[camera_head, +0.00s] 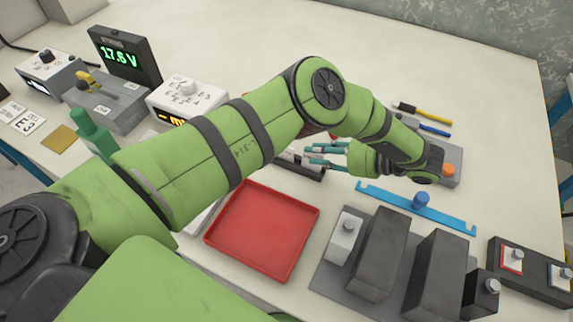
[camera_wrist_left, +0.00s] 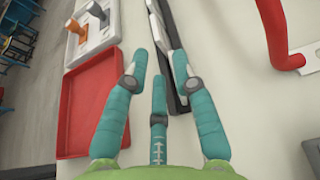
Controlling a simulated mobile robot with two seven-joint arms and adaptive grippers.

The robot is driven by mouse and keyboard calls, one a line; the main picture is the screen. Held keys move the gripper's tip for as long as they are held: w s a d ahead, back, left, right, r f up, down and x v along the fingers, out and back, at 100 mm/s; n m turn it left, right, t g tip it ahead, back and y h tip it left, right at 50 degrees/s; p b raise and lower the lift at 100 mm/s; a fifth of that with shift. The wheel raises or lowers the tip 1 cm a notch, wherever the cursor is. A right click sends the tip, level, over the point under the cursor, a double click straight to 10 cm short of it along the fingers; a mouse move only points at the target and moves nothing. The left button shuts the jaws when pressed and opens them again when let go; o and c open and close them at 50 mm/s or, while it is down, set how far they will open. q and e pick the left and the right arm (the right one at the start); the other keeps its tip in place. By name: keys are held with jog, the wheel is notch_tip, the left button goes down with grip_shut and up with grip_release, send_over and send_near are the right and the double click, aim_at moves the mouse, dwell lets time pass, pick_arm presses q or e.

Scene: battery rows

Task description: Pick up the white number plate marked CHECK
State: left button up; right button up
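I cannot read CHECK on any plate in either view. A dark rack (camera_head: 312,172) holding white plates (camera_head: 288,154) stands near the middle of the table, partly hidden by my left arm. The left wrist view shows the rack (camera_wrist_left: 156,22) with a white plate edge (camera_wrist_left: 179,66) in it. My left gripper (camera_head: 325,154) has its teal fingers spread. In the left wrist view my left gripper (camera_wrist_left: 160,68) is open with nothing visible held between its fingers, close to the rack's end. Contact cannot be told. My right gripper is not in view.
A red tray (camera_head: 262,232) lies in front of the rack. A blue bar (camera_head: 440,213) and dark blocks on a grey base (camera_head: 330,270) are at right. A meter reading 17.6 V (camera_head: 125,55) and loose plates (camera_head: 25,124) are at left.

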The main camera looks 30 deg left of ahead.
pick_arm(q)
jog(key=shift+f, duration=0.35)
jog(key=shift+s+a, duration=0.15)
jog(key=shift+a, duration=0.15)
jog(key=x, duration=0.5)
jog(key=shift+s+a+r+p, duration=0.2)
jog(key=shift+a+p, duration=0.1)
jog(key=shift+p, duration=0.1)
jog(key=shift+a+f, duration=0.25)
jog(key=shift+a, duration=0.3)
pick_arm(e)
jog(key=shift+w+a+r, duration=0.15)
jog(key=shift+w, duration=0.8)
pick_arm(q)
grip_shut()
